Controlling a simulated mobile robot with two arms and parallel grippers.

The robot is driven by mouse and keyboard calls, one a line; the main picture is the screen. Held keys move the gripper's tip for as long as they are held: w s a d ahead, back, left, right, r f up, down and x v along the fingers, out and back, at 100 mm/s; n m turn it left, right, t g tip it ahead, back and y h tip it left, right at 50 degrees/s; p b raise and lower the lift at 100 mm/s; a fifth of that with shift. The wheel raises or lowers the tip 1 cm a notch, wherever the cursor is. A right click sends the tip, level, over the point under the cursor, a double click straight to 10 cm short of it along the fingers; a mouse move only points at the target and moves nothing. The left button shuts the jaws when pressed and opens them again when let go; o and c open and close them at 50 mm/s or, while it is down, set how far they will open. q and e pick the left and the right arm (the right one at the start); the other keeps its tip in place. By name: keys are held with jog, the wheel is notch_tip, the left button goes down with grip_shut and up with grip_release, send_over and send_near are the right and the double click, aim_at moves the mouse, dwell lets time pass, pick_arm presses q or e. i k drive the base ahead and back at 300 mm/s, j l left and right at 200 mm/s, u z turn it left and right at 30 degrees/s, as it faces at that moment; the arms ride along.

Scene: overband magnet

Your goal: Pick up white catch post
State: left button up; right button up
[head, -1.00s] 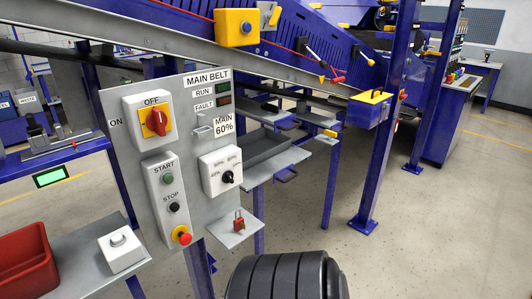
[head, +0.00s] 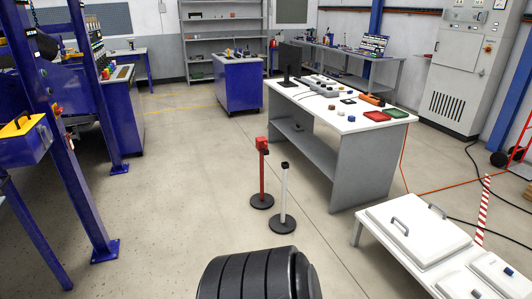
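The white catch post (head: 284,195) stands upright on the floor in the head view, near the middle. It has a black top and a round black base (head: 282,224). A red post (head: 262,172) with a red head and its own black base stands just behind and to its left. The two bases look close together; I cannot tell if they touch. Neither of my grippers shows in the view. A dark ribbed part of my own body is at the bottom, nearer than the posts.
A white-topped desk (head: 335,112) with a monitor stands behind and right of the posts. A low white table (head: 395,262) with lidded boxes is at front right. Blue machine frame legs (head: 75,165) stand left. Floor (head: 175,205) left of the posts is clear.

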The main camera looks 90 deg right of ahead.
aim_at(282, 224)
jog(key=z, duration=2.95)
jog(key=i+u, duration=0.1)
jog(key=i, duration=0.35)
